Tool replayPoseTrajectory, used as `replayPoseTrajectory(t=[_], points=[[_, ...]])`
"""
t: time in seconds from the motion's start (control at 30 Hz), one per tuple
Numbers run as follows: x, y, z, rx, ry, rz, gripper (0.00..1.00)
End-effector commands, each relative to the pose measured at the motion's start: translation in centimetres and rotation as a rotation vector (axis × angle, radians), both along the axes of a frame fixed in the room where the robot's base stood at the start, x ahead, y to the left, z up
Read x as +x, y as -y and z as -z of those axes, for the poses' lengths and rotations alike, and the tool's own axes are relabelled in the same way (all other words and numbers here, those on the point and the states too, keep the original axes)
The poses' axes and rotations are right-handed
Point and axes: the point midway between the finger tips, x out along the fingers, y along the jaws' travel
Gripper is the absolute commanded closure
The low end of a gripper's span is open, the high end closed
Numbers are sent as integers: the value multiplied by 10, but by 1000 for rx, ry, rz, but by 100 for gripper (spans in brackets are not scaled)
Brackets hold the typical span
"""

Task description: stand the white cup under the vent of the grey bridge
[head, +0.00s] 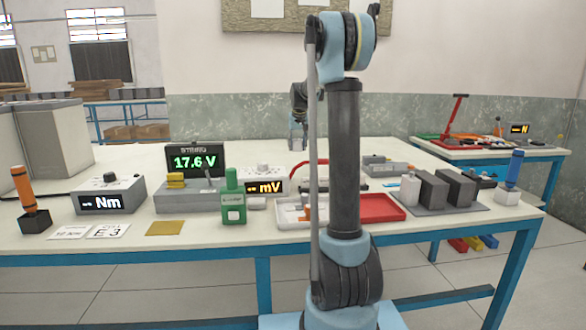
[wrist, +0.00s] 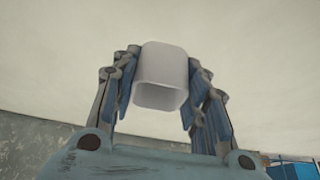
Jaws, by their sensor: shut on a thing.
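The white cup (wrist: 160,75) is between the fingers of my gripper (wrist: 163,57) in the wrist view. My gripper is shut on it, with a finger against each side. The cup is a small, pale, rounded-square vessel, and one of its ends faces the camera. In the head view my gripper (head: 297,142) hangs over the far part of the table, partly behind my arm. The cup is too small there to make out clearly. I cannot pick out the grey bridge or its vent with certainty; a low grey unit (head: 385,167) stands right of my arm.
On the table (head: 125,160) stand a voltage display (head: 195,161), a green bottle (head: 233,200), an mV meter (head: 264,181) and an Nm box (head: 108,196). A red tray (head: 380,208) lies near the front. Dark grey blocks (head: 432,190) stand at right.

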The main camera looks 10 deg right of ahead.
Motion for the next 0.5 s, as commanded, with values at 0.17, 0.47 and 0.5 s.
replayPoseTrajectory(t=[0.17,0.47,0.5], points=[[0,-4,28,-1,0,-4,75],[0,-9,56,0,0,-10,75],[0,-10,59,0,0,-11,75]])
